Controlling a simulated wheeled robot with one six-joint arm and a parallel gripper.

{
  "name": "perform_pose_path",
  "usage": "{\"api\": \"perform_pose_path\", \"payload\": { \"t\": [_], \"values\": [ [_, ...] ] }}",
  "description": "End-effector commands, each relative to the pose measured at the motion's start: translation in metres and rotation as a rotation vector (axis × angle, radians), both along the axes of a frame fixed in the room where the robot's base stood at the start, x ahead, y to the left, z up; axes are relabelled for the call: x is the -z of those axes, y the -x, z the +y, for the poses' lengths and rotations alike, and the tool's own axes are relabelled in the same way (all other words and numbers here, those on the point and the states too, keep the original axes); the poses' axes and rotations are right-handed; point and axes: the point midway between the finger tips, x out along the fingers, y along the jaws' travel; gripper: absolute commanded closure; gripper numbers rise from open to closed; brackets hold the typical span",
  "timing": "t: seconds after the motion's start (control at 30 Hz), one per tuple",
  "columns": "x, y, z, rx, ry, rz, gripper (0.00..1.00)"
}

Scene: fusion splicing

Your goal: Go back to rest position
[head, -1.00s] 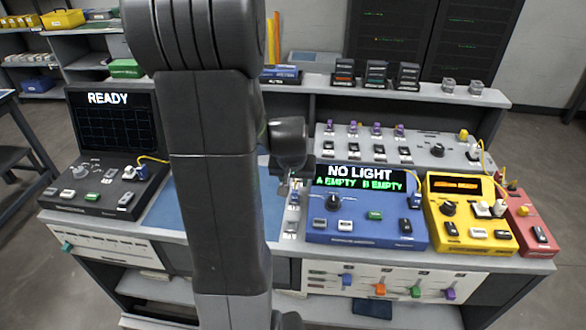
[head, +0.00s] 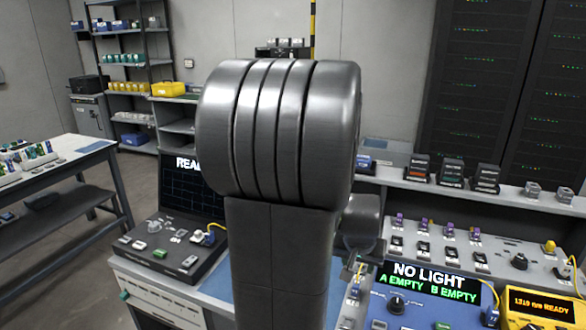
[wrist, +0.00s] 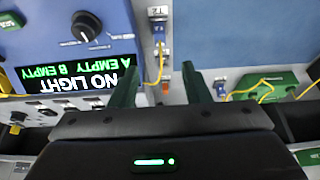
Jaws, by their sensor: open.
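My gripper (wrist: 159,72) is open and empty in the wrist view, its two dark green fingers apart over the bench. Beyond the fingertips is a small blue connector (wrist: 158,30) with a yellow cable. The blue unit (wrist: 75,28) reading "NO LIGHT, A EMPTY, B EMPTY" is beside them, upside down in this view. In the head view my arm fills the middle and hides most of the gripper. The blue unit (head: 420,308) shows at the lower right there.
A black unit (head: 165,252) with a "READY" screen, partly hidden, stands on the bench left of my arm. A yellow unit (head: 540,310) is at right. A shelf of small modules (head: 450,185) runs behind. A separate table (head: 70,165) stands at left, with open floor between.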

Motion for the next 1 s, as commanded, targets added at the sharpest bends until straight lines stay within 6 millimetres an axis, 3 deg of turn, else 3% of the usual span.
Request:
{"api": "perform_pose_path", "payload": {
  "t": [1.0],
  "values": [
    [0.118, -0.043, -0.021, 0.0, 0.0, 0.002, 0.57]
  ]
}}
